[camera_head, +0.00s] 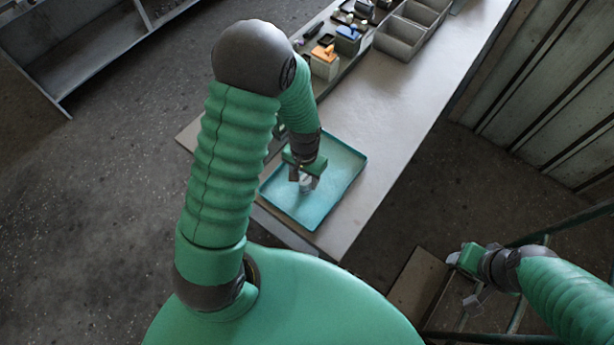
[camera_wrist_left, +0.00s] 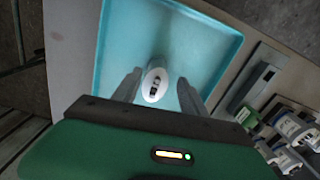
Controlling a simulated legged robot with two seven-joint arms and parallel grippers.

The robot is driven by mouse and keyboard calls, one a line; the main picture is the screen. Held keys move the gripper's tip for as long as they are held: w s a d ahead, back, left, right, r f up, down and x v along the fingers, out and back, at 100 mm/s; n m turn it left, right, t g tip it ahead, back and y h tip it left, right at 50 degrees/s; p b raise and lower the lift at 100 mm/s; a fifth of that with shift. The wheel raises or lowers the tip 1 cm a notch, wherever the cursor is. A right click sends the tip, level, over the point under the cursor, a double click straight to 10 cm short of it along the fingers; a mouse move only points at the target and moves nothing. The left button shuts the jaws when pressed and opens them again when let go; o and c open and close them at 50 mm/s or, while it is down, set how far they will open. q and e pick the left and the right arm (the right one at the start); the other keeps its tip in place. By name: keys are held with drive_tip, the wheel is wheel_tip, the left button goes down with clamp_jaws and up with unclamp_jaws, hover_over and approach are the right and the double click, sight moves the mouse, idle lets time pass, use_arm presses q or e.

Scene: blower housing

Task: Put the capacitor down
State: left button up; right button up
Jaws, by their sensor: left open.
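The capacitor (camera_wrist_left: 154,86) is a pale, rounded can with dark terminals on its top. It stands in the blue tray (camera_wrist_left: 125,35), seen end-on in the left wrist view. In the head view only a small pale part of the capacitor (camera_head: 306,186) shows below my left gripper (camera_head: 304,180). My left gripper is open, with one finger on each side of the capacitor and gaps visible in the wrist view. The tray (camera_head: 345,165) lies on the bench. My right gripper (camera_head: 466,262) is off to the right, away from the bench; its jaw state is unclear.
The long grey bench (camera_head: 400,120) has free room right of the tray. Grey bins (camera_head: 400,38) and small boxes with orange (camera_head: 325,60) and blue (camera_head: 347,40) parts stand at its far end. A corrugated wall (camera_head: 560,100) rises at the right.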

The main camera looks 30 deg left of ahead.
sight(307, 178)
use_arm(q)
drive_tip(key=shift+a, duration=0.15)
drive_tip(key=shift+w+a+r, duration=0.1)
drive_tip(key=shift+w+r, duration=0.05)
drive_tip(key=shift+r, duration=0.2)
wheel_tip(307, 178, up, 11)
drive_tip(key=d, duration=0.1)
drive_tip(key=s+d+f+t+b, duration=0.1)
drive_tip(key=s+d+t+b, duration=0.1)
drive_tip(key=s+d+b, duration=0.1)
drive_tip(key=shift+s+d+f+t, duration=0.3)
drive_tip(key=shift+s+d, duration=0.4)
drive_tip(key=shift+s, duration=0.3)
use_arm(e)
drive_tip(key=x, duration=0.3)
drive_tip(key=shift+s+d+f, duration=0.1)
drive_tip(key=shift+s+f, duration=0.1)
drive_tip(key=shift+f, duration=0.2)
use_arm(q)
drive_tip(key=shift+s+a+r, duration=0.1)
drive_tip(key=shift+s, duration=0.15)
use_arm(e)
drive_tip(key=shift+s+r, duration=0.1)
drive_tip(key=shift+s, duration=0.1)
use_arm(q)
drive_tip(key=shift+w, duration=0.1)
